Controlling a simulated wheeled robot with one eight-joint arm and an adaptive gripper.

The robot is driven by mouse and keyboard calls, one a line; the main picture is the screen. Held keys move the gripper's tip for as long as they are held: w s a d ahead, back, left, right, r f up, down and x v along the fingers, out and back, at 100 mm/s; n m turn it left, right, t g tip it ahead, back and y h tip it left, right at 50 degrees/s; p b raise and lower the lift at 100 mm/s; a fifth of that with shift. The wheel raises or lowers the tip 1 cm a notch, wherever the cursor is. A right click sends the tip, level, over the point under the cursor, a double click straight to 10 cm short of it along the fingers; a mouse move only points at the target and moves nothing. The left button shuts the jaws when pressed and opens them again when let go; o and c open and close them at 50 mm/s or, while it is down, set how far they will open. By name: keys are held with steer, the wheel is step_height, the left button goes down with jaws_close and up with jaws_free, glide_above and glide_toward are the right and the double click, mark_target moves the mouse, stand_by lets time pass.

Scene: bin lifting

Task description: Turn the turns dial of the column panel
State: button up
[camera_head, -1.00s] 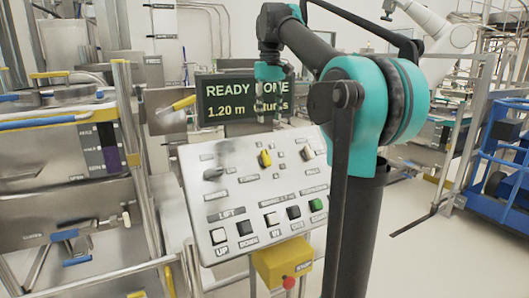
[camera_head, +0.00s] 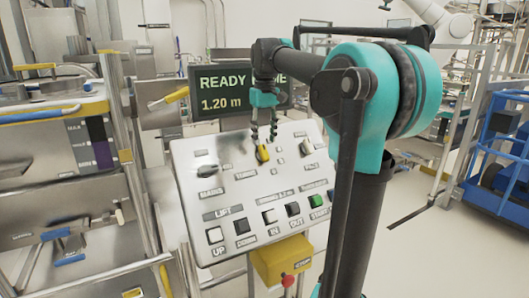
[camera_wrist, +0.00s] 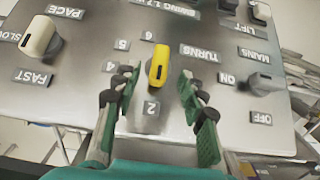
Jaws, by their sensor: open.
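The yellow turns dial (camera_head: 262,153) sits in the upper middle of the tilted grey column panel (camera_head: 190,175). In the wrist view the dial (camera_wrist: 158,65) stands beside the TURNS label, with 2, 4, 5 and 6 plates around it. A dark mark shows on its end nearer the 2. My gripper (camera_head: 263,137) is just above the dial in the head view. In the wrist view my gripper (camera_wrist: 158,78) is open, with a green-padded finger on either side of the dial and gaps to both. I see no contact.
The pace knob (camera_wrist: 40,38) and the mains knob (camera_wrist: 263,84) flank the dial. Lift and other buttons (camera_head: 269,216) line the lower panel. A yellow stop box (camera_head: 282,258) hangs below. A screen (camera_head: 222,92) reading READY and 1.20 m stands behind my gripper.

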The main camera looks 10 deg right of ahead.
mark_target(266, 149)
step_height(266, 149, down, 6)
steer(key=shift+r, duration=0.1)
stand_by(0.4)
steer(key=c, duration=0.8)
steer(key=shift+c, duration=0.2)
steer(key=m+y, duration=0.2)
steer(key=shift+d+g+y, duration=0.2)
steer(key=shift+g+y, duration=0.1)
steer(key=shift+y, duration=0.1)
steer(key=shift+m+y, duration=1.6)
